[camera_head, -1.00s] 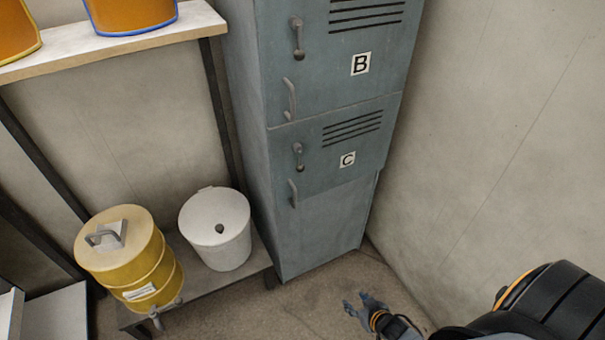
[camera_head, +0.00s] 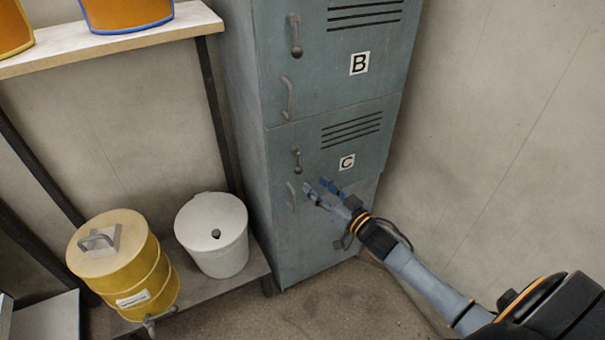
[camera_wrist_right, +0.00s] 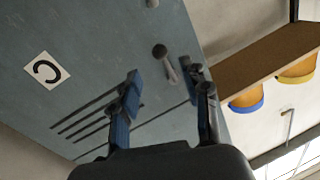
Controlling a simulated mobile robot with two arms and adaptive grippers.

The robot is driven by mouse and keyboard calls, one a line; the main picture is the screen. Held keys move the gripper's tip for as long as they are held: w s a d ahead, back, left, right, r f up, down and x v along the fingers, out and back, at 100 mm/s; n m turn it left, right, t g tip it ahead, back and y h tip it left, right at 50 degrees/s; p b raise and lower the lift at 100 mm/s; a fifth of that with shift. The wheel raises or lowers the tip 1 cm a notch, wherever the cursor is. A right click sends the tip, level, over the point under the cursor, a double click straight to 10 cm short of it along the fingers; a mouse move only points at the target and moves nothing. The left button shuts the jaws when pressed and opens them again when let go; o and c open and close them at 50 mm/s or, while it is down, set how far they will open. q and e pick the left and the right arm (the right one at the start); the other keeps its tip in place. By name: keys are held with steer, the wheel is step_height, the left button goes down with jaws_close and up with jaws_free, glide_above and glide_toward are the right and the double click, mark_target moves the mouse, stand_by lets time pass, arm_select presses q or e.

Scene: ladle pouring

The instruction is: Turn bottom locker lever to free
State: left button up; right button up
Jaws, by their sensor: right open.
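The grey-blue locker (camera_head: 325,230) has a bottom door marked C (camera_head: 347,162). Its small grey lever (camera_head: 297,157) hangs straight down with a dark knob at its lower end. A curved pull handle (camera_head: 291,196) sits below it. My right gripper (camera_head: 318,187) is open and empty, in front of the bottom door, just right of the pull handle and below the lever. In the right wrist view the lever (camera_wrist_right: 170,70) appears between the open fingers (camera_wrist_right: 164,76), beyond their tips; I cannot tell the exact gap. My left gripper is not in view.
Door B above has its own lever (camera_head: 295,36) and handle (camera_head: 287,98). Left of the locker, a low shelf holds a white bin (camera_head: 212,236) and a yellow drum (camera_head: 122,262) with a tap. A bare wall (camera_head: 500,130) stands close on the right.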

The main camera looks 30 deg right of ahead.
mark_target(301, 173)
steer(key=w, duration=0.2)
steer(key=w+a, duration=0.1)
steer(key=w, duration=0.4)
steer(key=shift+a, duration=0.25)
jaws_close()
